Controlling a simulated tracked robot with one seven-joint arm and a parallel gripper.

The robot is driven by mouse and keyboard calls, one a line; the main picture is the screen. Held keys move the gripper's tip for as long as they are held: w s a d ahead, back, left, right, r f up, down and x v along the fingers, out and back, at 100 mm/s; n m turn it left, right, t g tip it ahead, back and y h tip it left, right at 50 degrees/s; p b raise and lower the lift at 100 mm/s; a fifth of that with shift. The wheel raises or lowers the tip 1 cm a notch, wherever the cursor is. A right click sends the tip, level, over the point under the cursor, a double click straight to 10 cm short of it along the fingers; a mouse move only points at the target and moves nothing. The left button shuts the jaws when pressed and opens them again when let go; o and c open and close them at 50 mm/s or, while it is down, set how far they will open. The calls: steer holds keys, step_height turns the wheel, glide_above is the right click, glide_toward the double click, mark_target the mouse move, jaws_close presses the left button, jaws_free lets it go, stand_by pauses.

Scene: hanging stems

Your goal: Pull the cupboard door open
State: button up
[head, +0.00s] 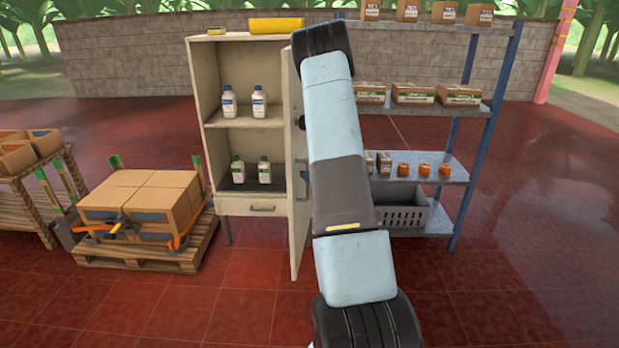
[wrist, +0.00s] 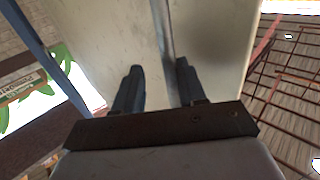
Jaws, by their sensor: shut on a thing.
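The cream cupboard (head: 211,90) stands in the middle of the head view with its front open. Its door (head: 298,235) is swung out on the right side and shows nearly edge-on. A grey handle (head: 303,180) shows on the door, partly behind my arm. In the wrist view the pale door panel (wrist: 220,40) fills the upper middle. My gripper (wrist: 158,70) has its two dark fingers on either side of the upright handle bar (wrist: 164,30) and is shut on it. In the head view my arm hides the gripper.
White bottles (head: 258,102) stand on the cupboard shelves. A blue-posted rack (head: 470,120) with boxes and a grey crate (head: 405,216) is close on the right. A pallet (head: 150,253) of cartons stands left. The red tiled floor in front is clear.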

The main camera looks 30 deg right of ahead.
stand_by(0.3)
steer(key=s+d, duration=0.1)
steer(key=s, duration=1.2)
steer(key=shift+s+d, duration=0.35)
steer(key=shift+d, duration=0.05)
steer(key=w+a+r+g+h, duration=0.2)
steer(key=w+a+r, duration=0.15)
steer(key=r, duration=0.35)
steer(key=w+a+r+g+h, duration=0.2)
steer(key=w+r+h, duration=0.15)
steer(key=r, duration=0.25)
steer(key=s+a+r+m+g, duration=0.1)
steer(key=s+a+r+g, duration=0.1)
steer(key=a+r, duration=0.3)
steer(key=s+a+r+g+y, duration=0.1)
steer(key=s+a+r+g, duration=0.2)
steer(key=s+a, duration=0.7)
steer(key=s+a+r+g+y, duration=0.2)
steer(key=s+a+r, duration=0.3)
steer(key=s+a, duration=0.5)
steer(key=s+g, duration=0.1)
steer(key=s, duration=0.3)
steer(key=shift+s+a+r+m, duration=0.2)
steer(key=shift+s+r+m, duration=0.05)
steer(key=shift+m, duration=0.05)
